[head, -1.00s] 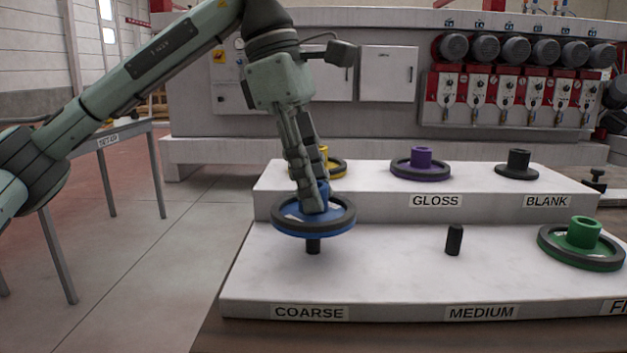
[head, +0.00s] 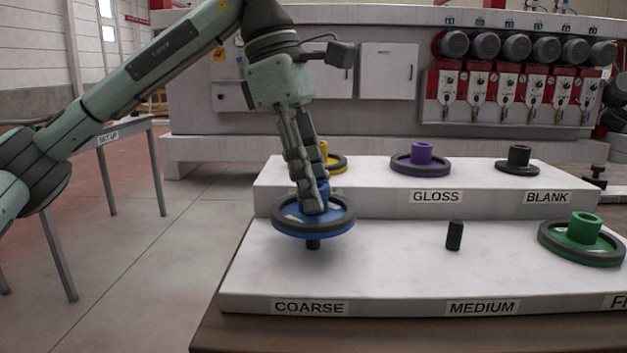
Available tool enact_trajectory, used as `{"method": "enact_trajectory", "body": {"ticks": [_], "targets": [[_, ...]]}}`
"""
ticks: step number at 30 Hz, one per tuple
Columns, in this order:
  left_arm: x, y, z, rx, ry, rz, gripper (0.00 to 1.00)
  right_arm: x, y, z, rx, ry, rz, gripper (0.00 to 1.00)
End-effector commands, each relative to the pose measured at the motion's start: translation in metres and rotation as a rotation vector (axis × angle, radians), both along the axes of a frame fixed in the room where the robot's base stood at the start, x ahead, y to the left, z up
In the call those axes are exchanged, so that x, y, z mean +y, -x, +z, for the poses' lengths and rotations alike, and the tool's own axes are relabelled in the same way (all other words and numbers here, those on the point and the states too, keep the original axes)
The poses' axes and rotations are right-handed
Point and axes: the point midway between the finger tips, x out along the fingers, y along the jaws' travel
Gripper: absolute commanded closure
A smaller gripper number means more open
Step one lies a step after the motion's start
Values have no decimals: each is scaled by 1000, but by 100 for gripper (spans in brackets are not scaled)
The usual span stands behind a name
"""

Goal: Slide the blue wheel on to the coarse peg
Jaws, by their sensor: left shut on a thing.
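The blue wheel (head: 288,226) has a dark rim and a blue hub, and it is nearly level above the front step of the white rack. My left gripper (head: 313,205) is shut on its hub from above. My right gripper is not in view.
The medium peg (head: 454,235) stands bare. A green wheel (head: 583,242) sits to its right. On the back step are a purple wheel (head: 421,160), a black blank (head: 518,160) and a yellow wheel (head: 337,162) partly behind my gripper. A set-up table (head: 130,128) stands left.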

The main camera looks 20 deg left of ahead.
Motion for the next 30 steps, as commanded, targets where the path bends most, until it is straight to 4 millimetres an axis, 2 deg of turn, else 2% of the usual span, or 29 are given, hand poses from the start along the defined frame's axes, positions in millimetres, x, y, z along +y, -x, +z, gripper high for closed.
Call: {"method": "enact_trajectory", "body": {"ticks": [30], "targets": [[0, 0, -25, -1, 2, 0, 100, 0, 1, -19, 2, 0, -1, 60]]}}
